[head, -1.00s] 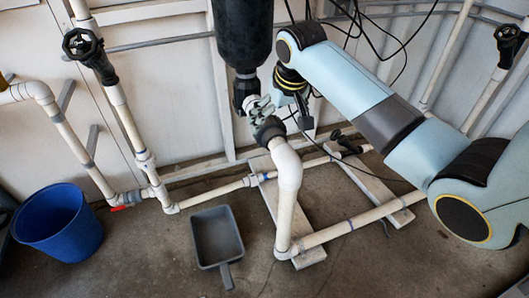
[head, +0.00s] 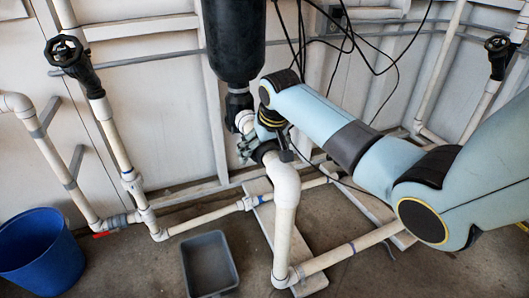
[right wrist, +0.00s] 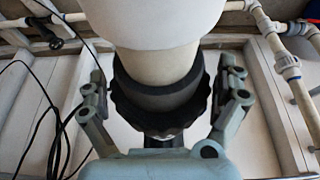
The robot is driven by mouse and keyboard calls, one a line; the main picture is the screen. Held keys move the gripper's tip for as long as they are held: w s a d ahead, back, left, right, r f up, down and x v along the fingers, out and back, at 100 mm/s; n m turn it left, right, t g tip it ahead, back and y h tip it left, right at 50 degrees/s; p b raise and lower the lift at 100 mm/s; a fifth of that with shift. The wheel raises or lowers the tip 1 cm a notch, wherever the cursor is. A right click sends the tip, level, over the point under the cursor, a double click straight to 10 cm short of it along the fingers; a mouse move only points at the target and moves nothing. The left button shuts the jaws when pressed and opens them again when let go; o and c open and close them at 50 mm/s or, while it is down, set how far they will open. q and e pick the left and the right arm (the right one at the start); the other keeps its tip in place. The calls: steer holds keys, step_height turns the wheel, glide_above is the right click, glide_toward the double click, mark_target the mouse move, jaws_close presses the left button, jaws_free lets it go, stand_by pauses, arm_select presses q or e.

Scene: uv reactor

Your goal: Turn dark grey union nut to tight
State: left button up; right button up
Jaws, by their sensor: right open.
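The dark grey union nut (right wrist: 160,100) is a ribbed ring around the white pipe in the middle of the right wrist view. In the head view the nut (head: 265,152) sits at the top of the white pipe elbow (head: 284,186), below the black cylinder, and is partly hidden by my gripper. My right gripper (head: 250,146) is at the nut. In the right wrist view the gripper (right wrist: 161,96) has its fingers apart, one on each side of the nut, with gaps visible between fingers and nut. My left gripper is not in view.
A black cylinder (head: 234,38) hangs above the joint. White pipes run low along the wall. Black valve handwheels (head: 70,56) stand at left and right. A grey pan (head: 210,265) and a blue bucket (head: 40,250) are on the floor. Loose black cables hang behind my arm.

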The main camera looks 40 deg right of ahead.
steer(key=shift+f, duration=0.1)
steer(key=c, duration=0.9)
steer(key=shift+c, duration=0.2)
